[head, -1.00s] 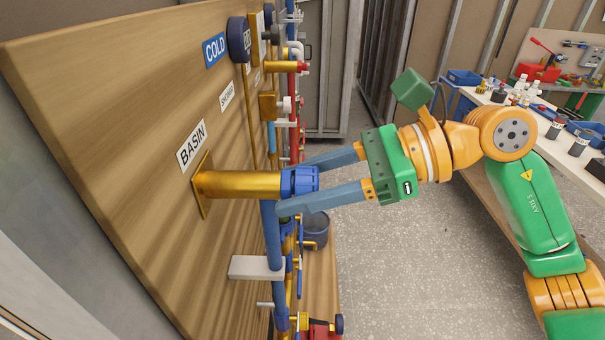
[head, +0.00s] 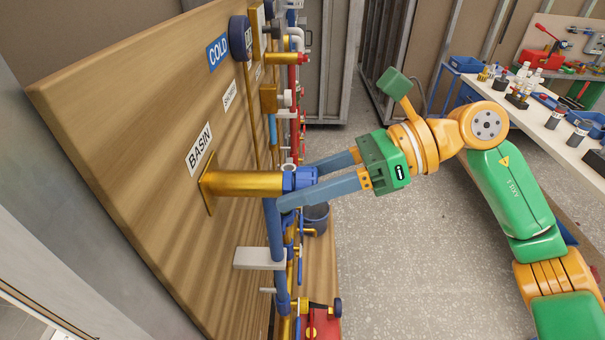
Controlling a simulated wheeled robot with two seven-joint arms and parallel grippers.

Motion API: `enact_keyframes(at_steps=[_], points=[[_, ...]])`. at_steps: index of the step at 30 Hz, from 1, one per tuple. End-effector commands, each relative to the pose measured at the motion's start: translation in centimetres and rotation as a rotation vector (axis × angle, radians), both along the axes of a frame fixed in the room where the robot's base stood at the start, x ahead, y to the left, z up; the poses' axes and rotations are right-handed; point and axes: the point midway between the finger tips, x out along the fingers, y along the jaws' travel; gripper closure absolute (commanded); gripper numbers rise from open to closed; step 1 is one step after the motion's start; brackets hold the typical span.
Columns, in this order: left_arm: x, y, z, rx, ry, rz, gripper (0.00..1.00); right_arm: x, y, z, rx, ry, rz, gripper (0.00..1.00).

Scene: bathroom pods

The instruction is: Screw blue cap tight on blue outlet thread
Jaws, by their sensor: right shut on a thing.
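The blue cap (head: 300,179) sits at the free end of the brass outlet pipe (head: 245,184), which sticks out from the wooden board beside the BASIN label (head: 199,149). My right gripper (head: 296,182) is shut on the blue cap, with one blue-grey finger on the far side and one on the near side. The cap is in line with the pipe. The outlet thread is hidden under the cap, so I cannot tell how tightly it sits. My left gripper is not in view.
A blue vertical pipe (head: 273,228) with a white bracket (head: 259,258) runs just below the outlet. A dark bucket (head: 316,218) stands behind the near finger. A workbench (head: 575,151) with bottles is at the right. Open floor (head: 390,260) lies between.

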Motion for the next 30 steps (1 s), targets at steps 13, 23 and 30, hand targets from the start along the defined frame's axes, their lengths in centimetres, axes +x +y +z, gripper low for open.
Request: enact_keyframes(at_steps=[13, 23, 30], points=[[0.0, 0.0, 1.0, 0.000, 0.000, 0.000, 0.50, 0.0, 0.0, 0.0, 0.001, 0.114, 0.000, 1.00], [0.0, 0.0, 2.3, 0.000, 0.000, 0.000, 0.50, 0.0, 0.1, 0.3, -0.001, 0.225, 0.001, 1.00], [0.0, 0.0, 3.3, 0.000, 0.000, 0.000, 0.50, 0.0, 0.1, 0.2, 0.000, 0.376, 0.000, 1.00]])
